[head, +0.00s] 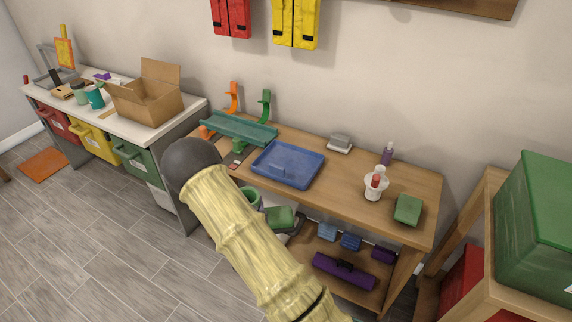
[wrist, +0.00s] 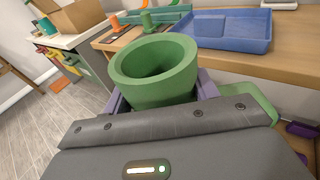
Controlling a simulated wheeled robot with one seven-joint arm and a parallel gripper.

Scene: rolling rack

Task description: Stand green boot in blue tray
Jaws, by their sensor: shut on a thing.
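The green boot (wrist: 155,90) is in my gripper (wrist: 162,98), its round open top facing the wrist camera. The purple fingers are shut on either side of its shaft. A green part low at the right in the wrist view appears to be its foot. In the head view the boot (head: 251,195) is partly hidden by my arm, in front of the bench's front edge. The blue tray (head: 288,165) lies flat and empty on the wooden bench, beyond the boot. It also shows at the top right of the wrist view (wrist: 222,32).
A teal rack (head: 238,129) with upright orange and green pieces stands left of the tray. A white cup (head: 373,190), a purple bottle (head: 387,154) and a green block (head: 408,209) stand right. Rolls lie on the lower shelf. A green crate (head: 540,235) is far right.

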